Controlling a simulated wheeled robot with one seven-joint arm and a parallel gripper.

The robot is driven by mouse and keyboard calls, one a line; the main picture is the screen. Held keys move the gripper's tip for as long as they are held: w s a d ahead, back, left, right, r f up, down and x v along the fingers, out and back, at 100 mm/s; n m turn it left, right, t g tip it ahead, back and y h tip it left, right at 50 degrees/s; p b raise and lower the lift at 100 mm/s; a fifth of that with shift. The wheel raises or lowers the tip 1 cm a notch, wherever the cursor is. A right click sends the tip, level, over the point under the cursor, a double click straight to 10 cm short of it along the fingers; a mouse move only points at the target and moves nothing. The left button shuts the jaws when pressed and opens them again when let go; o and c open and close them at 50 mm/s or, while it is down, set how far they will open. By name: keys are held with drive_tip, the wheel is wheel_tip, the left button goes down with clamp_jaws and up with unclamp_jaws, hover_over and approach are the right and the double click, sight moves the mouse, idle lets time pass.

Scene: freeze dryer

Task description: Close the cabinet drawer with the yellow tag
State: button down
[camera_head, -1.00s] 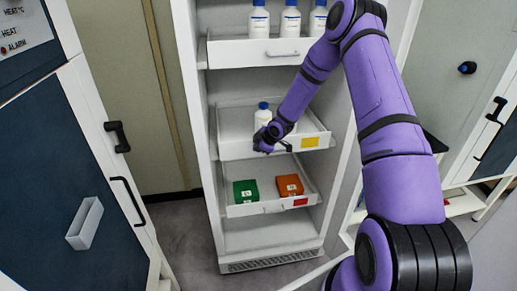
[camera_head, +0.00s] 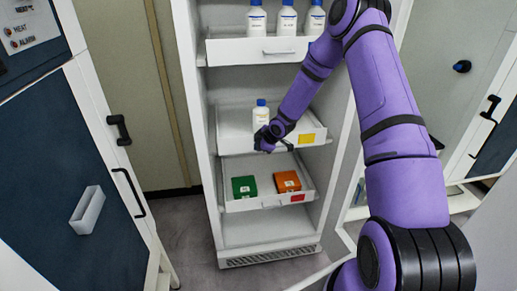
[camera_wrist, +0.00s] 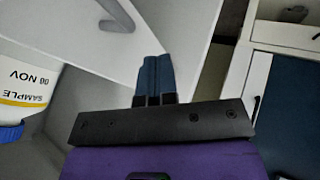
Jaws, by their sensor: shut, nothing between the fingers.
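The cabinet drawer with the yellow tag (camera_head: 235,144) is pulled out, and its yellow tag (camera_head: 306,139) is on the right of the white front. A white bottle with a blue cap (camera_head: 261,116) stands inside; in the wrist view a labelled bottle (camera_wrist: 28,85) appears upside down at the left. My gripper (camera_head: 268,144) is at the middle of this drawer's front. In the wrist view its fingers (camera_wrist: 155,78) are together, empty, over the white panel, beside a grey handle (camera_wrist: 118,14). I cannot tell whether they touch the panel.
Above is a drawer (camera_head: 238,51) with several bottles. Below is a red-tagged drawer (camera_head: 245,205) with a green box (camera_head: 244,187) and an orange box (camera_head: 287,181), also pulled out. A dark-fronted unit (camera_head: 50,160) stands left. Floor shows at the lower left.

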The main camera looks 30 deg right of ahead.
drive_tip(key=s+a+r+m+h, duration=0.1)
drive_tip(key=s+r+m+h, duration=0.1)
drive_tip(key=s+r, duration=0.7)
drive_tip(key=s+r+m+g+h, duration=0.1)
drive_tip(key=s+r+m+h, duration=0.3)
drive_tip(key=r, duration=0.9)
drive_tip(key=s+a+r+m+y, duration=0.1)
drive_tip(key=s+r, duration=0.7)
drive_tip(key=r, duration=0.3)
drive_tip(key=s+a+r+m, duration=0.2)
drive_tip(key=s, duration=0.6)
drive_tip(key=s+a+r+m+y, duration=0.1)
drive_tip(key=s+a+r+m, duration=0.1)
drive_tip(key=s, duration=0.6)
drive_tip(key=s+a+r+m+y, duration=0.1)
drive_tip(key=s+r, duration=0.3)
drive_tip(key=s, duration=0.4)
drive_tip(key=shift+a+m+g, duration=0.3)
drive_tip(key=shift+a+m, duration=0.2)
drive_tip(key=shift+m, duration=0.3)
